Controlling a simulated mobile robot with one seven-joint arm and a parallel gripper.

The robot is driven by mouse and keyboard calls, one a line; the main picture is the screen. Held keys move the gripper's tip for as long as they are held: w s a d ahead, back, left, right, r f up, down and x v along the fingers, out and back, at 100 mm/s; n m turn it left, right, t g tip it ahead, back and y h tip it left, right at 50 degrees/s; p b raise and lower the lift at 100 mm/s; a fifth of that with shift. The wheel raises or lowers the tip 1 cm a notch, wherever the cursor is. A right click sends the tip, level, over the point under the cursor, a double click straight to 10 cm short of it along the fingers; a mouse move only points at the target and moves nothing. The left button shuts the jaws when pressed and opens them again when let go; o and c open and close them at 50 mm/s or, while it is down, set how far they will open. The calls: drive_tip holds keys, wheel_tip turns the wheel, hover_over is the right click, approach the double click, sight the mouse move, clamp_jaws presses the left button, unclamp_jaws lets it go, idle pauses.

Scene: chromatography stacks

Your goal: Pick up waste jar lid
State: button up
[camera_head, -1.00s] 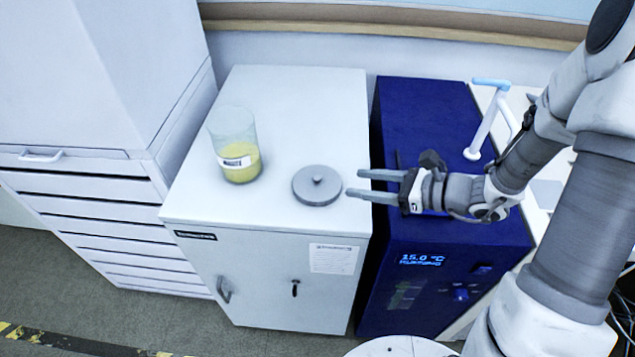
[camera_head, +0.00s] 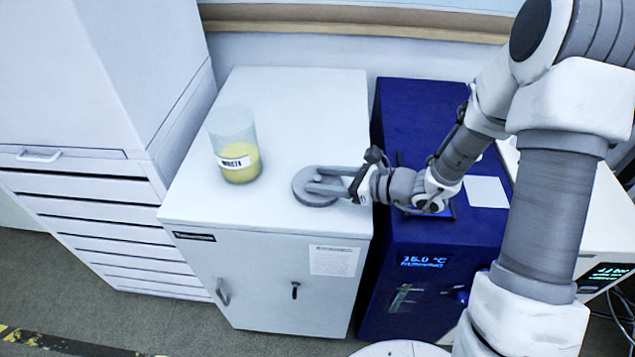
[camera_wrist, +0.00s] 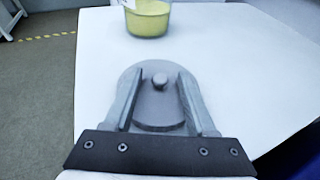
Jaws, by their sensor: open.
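The waste jar lid is a round grey disc (camera_head: 303,194) with a small knob, lying flat on the white cabinet top. It also shows in the wrist view (camera_wrist: 157,107), with its knob between my fingers near their tips. My gripper (camera_head: 310,179) is open, its two fingers reaching over the lid from the right, one on each side of the knob. The fingers do not visibly close on the knob. The waste jar (camera_head: 237,150) is a clear cylinder with yellow contents and a label, standing upright to the left of the lid; its lower part shows in the wrist view (camera_wrist: 148,20).
The white cabinet top (camera_head: 290,110) is otherwise clear. A blue unit (camera_head: 415,115) with a display stands right of the cabinet, under my arm. A drawer cabinet (camera_head: 95,195) stands at the left. A wall with a ledge runs behind.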

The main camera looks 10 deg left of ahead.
clamp_jaws()
drive_tip(key=shift+r, duration=0.2)
